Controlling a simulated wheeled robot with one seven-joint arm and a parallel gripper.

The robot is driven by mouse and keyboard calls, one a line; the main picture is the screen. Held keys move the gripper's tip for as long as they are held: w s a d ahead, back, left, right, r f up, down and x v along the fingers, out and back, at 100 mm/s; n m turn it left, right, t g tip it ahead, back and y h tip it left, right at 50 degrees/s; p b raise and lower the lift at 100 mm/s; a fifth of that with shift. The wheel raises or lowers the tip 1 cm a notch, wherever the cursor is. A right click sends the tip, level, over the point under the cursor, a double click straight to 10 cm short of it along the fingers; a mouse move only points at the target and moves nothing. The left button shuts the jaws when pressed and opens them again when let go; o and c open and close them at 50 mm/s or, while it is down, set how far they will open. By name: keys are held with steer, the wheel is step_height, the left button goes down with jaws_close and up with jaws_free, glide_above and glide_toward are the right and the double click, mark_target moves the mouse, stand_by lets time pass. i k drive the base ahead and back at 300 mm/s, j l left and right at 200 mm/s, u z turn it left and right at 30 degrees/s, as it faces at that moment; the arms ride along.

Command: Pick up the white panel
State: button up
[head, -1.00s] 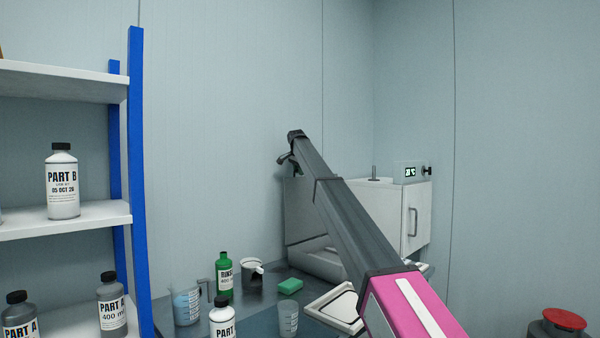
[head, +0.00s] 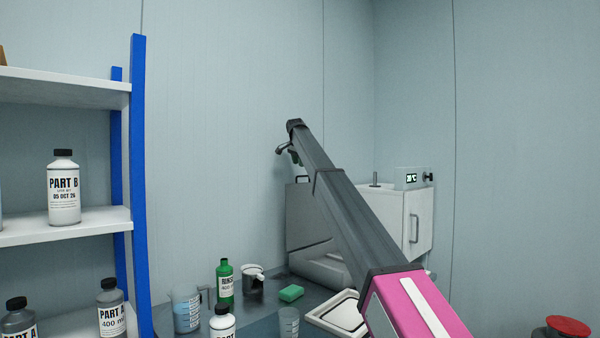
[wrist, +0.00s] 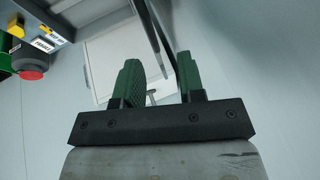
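My gripper (wrist: 158,64) is open in the wrist view, with two green fingers apart and nothing between their tips. In the head view my gripper (head: 293,154) is small, at the far end of the raised arm, in front of the back wall. A flat, pale white panel-like surface (wrist: 103,62) lies beyond the left finger in the wrist view, partly covered by it. I cannot tell for sure that it is the white panel. A small T-shaped piece (wrist: 153,96) shows between the fingers, lower down. No contact with the fingers is visible.
A white cabinet (head: 419,222) with a handle stands behind the arm. The bench holds a white tray (head: 337,313), a green sponge (head: 291,293), a green bottle (head: 225,282) and a jug (head: 186,308). A shelf with blue posts (head: 139,190) stands left.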

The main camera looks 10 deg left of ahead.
mark_target(340, 316)
steer(key=k+l, duration=0.65)
steer(key=k, duration=0.25)
